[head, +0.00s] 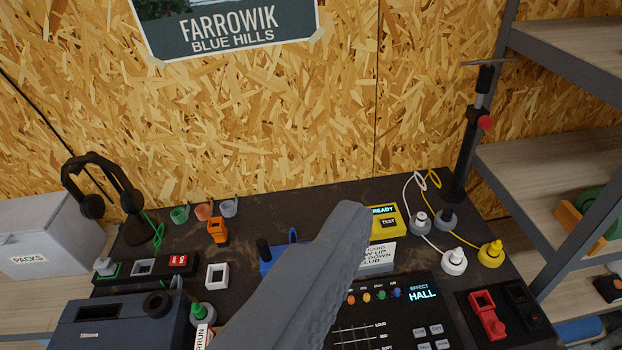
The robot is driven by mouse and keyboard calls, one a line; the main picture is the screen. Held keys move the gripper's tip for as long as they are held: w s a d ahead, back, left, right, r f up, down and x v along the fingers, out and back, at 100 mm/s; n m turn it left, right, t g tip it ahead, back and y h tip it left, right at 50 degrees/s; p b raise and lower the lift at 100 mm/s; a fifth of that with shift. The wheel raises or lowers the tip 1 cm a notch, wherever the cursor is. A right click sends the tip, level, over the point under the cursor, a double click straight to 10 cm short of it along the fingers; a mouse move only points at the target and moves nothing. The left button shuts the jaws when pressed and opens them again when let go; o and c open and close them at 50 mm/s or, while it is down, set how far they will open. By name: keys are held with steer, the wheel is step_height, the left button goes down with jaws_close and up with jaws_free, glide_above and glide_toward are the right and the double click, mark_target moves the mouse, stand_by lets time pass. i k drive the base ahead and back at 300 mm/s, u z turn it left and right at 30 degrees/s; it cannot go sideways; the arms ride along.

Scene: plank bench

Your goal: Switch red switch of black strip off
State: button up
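A black strip (161,270) lies at the left of the dark bench top, behind a dark grey box. It carries a red switch (178,261) at its right end, a pale square socket (143,267) in the middle and a plug at its left end. Which way the switch is tipped is too small to tell. My gripper (345,215) shows as one grey, ridged finger shape rising from the bottom centre. It is well to the right of the strip, apart from the switch. I cannot make out a gap between fingers, and nothing held shows.
The dark grey box (122,322) and headphones on a stand (105,190) are close to the strip. A mixer panel (400,315), a yellow READY box (387,222) and a black plate with a red part (487,315) lie right. Small cups (204,211) stand behind.

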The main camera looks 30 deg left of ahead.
mark_target(176, 260)
steer(key=u, duration=1.65)
